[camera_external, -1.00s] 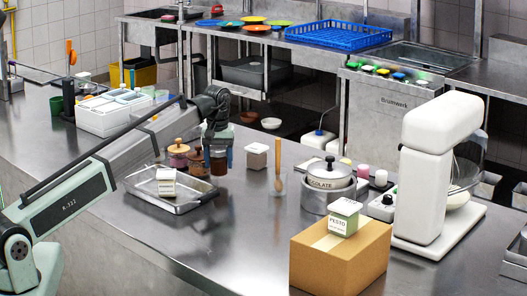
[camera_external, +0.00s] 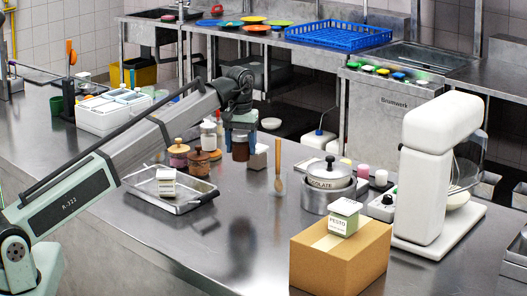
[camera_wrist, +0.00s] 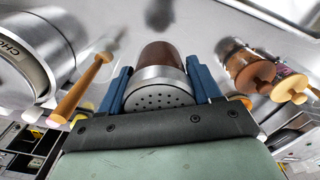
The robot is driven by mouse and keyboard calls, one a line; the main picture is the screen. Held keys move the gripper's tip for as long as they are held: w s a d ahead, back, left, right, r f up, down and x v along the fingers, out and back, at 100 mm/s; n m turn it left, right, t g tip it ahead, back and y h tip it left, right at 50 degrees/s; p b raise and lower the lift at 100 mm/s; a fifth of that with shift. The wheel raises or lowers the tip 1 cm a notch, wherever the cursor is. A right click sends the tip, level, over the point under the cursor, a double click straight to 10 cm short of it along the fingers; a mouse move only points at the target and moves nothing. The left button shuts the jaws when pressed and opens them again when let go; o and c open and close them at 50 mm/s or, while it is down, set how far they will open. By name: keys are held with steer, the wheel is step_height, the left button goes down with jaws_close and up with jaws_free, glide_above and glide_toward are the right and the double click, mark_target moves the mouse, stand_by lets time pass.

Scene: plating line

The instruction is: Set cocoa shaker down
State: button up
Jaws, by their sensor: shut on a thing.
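The cocoa shaker (camera_external: 240,152), a brown cylinder with a silver perforated lid, is held upright in my gripper (camera_external: 240,140). In the wrist view the shaker (camera_wrist: 161,62) sits between the two blue fingers of my gripper (camera_wrist: 158,75), which touch its sides, with the holed lid facing the camera. The shaker appears to be above the steel counter (camera_external: 215,235), with a dark reflection below it; the exact gap to the surface is hard to tell.
A small pale box (camera_external: 258,158) stands just right of the shaker. Wooden-lidded jars (camera_external: 198,163) and a metal tray (camera_external: 186,207) are to the left. A spoon in a glass (camera_external: 279,184), a pot (camera_external: 316,200) and a cardboard box (camera_external: 340,262) are to the right. The front middle counter is clear.

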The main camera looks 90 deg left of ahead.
steer(key=m, duration=0.3)
steer(key=shift+a, duration=0.1)
steer(key=shift+f+m, duration=0.1)
steer(key=shift+m, duration=0.2)
steer(key=shift+f, duration=4.85)
steer(key=shift+f, duration=0.15)
steer(key=o, duration=1.2)
step_height(320, 180, up, 12)
steer(key=shift+r, duration=0.15)
